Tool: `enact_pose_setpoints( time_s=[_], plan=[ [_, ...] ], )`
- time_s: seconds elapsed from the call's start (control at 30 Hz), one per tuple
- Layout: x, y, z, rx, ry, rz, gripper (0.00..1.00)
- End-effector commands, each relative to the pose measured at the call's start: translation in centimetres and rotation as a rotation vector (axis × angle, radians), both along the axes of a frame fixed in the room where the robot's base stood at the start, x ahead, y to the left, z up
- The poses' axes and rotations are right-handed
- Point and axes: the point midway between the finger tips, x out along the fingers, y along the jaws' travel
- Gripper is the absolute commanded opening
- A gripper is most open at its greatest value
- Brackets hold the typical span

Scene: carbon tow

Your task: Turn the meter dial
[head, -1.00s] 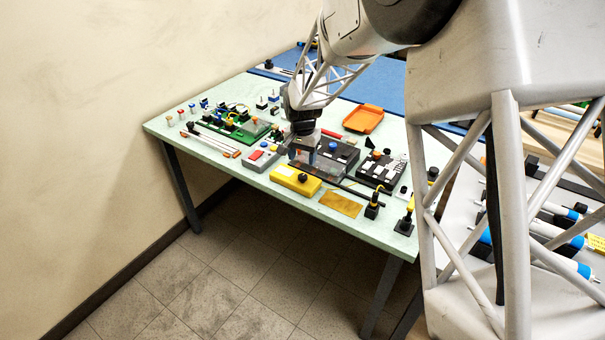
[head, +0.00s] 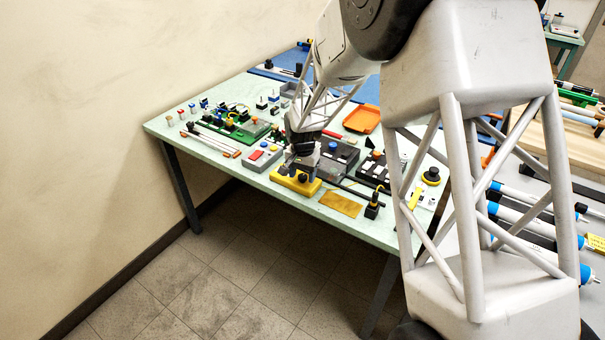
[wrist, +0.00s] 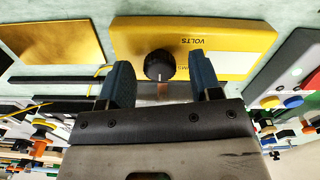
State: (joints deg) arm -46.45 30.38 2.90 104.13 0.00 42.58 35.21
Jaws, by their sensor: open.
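The yellow meter (head: 291,184) lies near the front edge of the green table. Its black dial (wrist: 159,65) shows in the wrist view, with a pale pointer line and the printed word "VOLTS" beside it. My gripper (wrist: 163,82) is open, with one blue finger on each side of the dial and a gap to it on both sides. In the head view my gripper (head: 298,168) is over the meter and hides part of it. I cannot tell how high the fingertips are above the meter's face.
A grey box with red and blue buttons (head: 261,156) stands left of the meter. A brass plate (head: 341,203) lies to its right. A dark unit (head: 340,158) and an orange tray (head: 362,119) are farther back. The floor in front is clear.

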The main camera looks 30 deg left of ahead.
Motion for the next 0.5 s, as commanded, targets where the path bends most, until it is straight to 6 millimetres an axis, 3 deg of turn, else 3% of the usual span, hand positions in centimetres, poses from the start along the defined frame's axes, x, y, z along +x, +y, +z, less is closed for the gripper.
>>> enact_pose_setpoints(
  time_s=[0.1, 0.4, 0.5],
  plan=[
    [0.00, 0.00, 0.01, 0.000, 0.000, 0.000, 0.55],
    [0.00, 0.00, 0.02, 0.000, 0.000, 0.000, 0.09],
    [0.00, 0.01, 0.03, 0.000, 0.000, 0.001, 0.09]
  ],
)
